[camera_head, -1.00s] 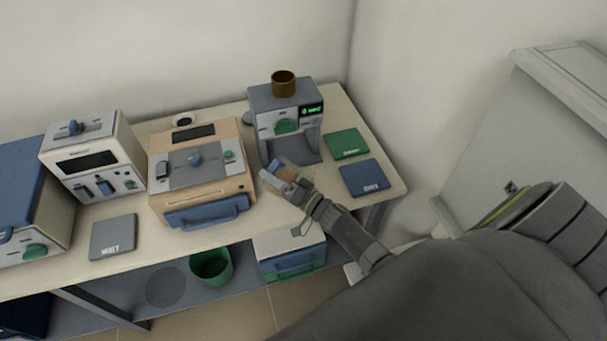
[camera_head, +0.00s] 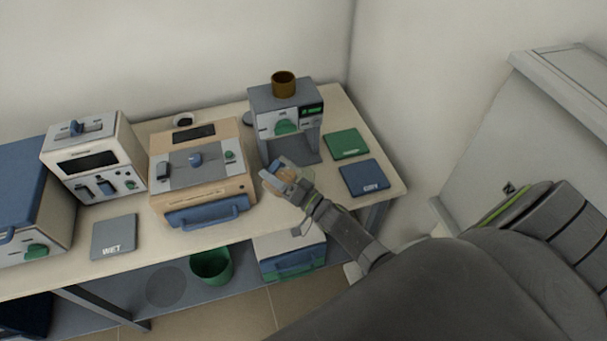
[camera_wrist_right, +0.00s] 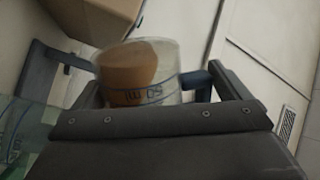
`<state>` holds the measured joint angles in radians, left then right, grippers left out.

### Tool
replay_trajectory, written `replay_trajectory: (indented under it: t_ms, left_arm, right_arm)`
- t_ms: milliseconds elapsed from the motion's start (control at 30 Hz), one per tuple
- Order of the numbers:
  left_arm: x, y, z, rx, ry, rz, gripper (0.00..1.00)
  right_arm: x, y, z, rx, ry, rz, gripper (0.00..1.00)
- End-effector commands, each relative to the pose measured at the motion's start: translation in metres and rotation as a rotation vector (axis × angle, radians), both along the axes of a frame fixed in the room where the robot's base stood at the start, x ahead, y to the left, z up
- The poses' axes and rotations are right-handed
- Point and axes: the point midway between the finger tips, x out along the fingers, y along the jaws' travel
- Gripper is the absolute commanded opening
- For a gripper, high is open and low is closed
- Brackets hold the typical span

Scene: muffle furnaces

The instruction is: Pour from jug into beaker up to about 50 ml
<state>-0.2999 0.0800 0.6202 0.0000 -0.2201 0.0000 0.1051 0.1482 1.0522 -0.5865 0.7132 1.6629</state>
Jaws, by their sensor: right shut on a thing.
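A clear vessel (camera_wrist_right: 166,80) with blue "50 ml" lettering holds orange-brown liquid, gathered toward its upper left in the right wrist view. The lettering reads upside down there. My right gripper (camera_wrist_right: 145,84) is shut on this vessel, with a finger on either side. In the head view my right gripper (camera_head: 277,178) is in front of the grey machine, and orange shows at its tip. A second clear, greenish vessel (camera_wrist_right: 14,125) with blue marks is cut off at the left edge of the wrist view. I cannot tell which one is the jug. My left gripper is not in view.
A grey machine (camera_head: 263,105) carries a brown cup (camera_head: 284,84). A tan furnace (camera_head: 240,146) and a white furnace (camera_head: 125,142) stand to its left. Green (camera_head: 345,143), blue (camera_head: 364,177) and grey (camera_head: 113,237) mats lie on the table. A green bin (camera_head: 211,266) stands below.

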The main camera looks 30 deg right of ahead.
Motion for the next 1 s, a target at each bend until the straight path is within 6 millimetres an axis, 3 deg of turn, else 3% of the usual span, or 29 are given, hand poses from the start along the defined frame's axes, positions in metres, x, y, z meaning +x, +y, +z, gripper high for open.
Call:
replay_trajectory:
  t_ms: [1000]
  left_arm:
    - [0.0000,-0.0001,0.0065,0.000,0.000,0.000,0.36]
  right_arm:
    - [0.0003,0.0012,0.0021,-0.027,-0.009,0.000,0.52]
